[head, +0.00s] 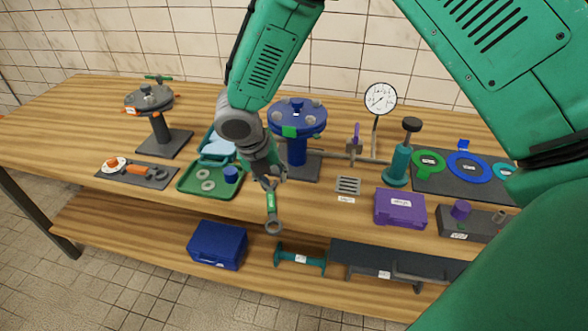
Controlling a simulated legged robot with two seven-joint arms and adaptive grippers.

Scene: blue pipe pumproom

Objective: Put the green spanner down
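The green spanner (271,204) hangs upright below my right gripper (270,183), with its grey ring end lowest. My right gripper is shut on the spanner's upper end and points down. In the picture the spanner overlaps the front edge of the wooden workbench (330,212); I cannot tell its exact height above it. My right arm comes in from the upper right and hides part of the bench behind it. My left gripper is not in view.
A green tray (188,183) with washers and a blue cup is left of the gripper. A blue-topped stand (297,150) is close behind. A purple box (400,208) and a dark mat (440,186) are right. The lower shelf holds a blue case (217,245).

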